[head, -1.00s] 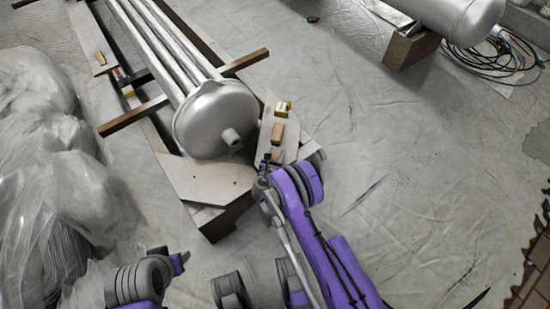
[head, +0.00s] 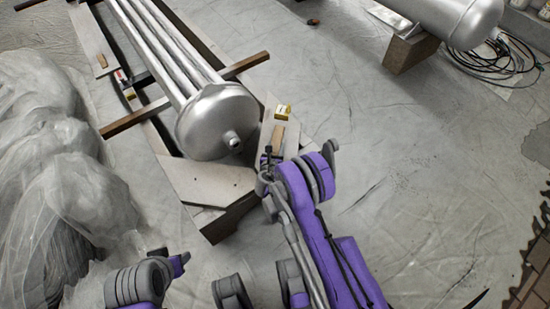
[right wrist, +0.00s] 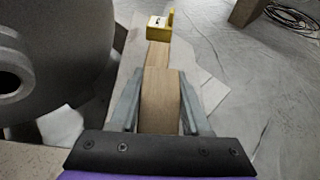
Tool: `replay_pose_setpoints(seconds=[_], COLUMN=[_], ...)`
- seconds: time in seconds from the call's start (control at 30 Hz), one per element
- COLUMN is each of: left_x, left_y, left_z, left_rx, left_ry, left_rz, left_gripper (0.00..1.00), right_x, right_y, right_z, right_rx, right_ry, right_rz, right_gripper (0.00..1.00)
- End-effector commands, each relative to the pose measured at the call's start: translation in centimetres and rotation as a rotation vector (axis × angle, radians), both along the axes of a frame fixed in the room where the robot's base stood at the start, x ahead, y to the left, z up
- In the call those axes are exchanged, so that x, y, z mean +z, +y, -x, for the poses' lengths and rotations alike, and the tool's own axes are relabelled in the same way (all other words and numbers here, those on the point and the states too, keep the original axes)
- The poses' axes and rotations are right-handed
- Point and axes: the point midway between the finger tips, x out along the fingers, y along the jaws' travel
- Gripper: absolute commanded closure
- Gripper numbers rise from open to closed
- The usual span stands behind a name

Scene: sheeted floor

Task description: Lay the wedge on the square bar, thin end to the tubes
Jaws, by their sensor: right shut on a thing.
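The wedge (right wrist: 161,98) is a pale wooden piece between the two fingers of my right gripper (right wrist: 158,100) in the right wrist view. The gripper is shut on it. In the head view my right gripper (head: 268,160) is low over the plate right of the vessel's round end, and the arm partly hides it. A narrower wooden piece (right wrist: 157,55) shows just beyond the wedge; it also shows in the head view (head: 277,137).
The vessel's round grey end (head: 215,125) with a short pipe stub stands close left of my right gripper. A yellow block (head: 283,111) sits beyond the wooden piece. Clear plastic sheeting (head: 60,190) heaps at left.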

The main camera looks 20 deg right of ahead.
Motion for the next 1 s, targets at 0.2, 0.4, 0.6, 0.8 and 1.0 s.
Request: replay_pose_setpoints(seconds=[0.2,0.4,0.6,0.8,1.0], left_x=[-0.6,-1.1,-1.3,-1.2,-1.2], left_y=[0.0,0.0,0.0,0.0,0.0], left_z=[-0.1,-0.2,-0.3,-0.2,-0.2], left_rx=[0.0,0.0,0.0,0.0,0.0], left_ry=[0.0,-0.001,-0.001,-0.001,-0.001], left_rz=[0.0,0.0,0.0,0.0,0.0], left_gripper=[0.5,0.5,0.5,0.5,0.5], right_x=[-2.6,-5.0,-6.3,-6.4,-6.6], right_y=[0.0,0.0,0.0,0.0,0.0], right_z=[0.0,0.0,0.0,0.0,0.0], right_rx=[0.0,0.0,0.0,0.0,0.0], right_ry=[0.0,0.0,0.0,0.0,0.0], right_rz=[0.0,0.0,0.0,0.0,0.0], right_gripper=[1.0,1.0,1.0,1.0,0.33])
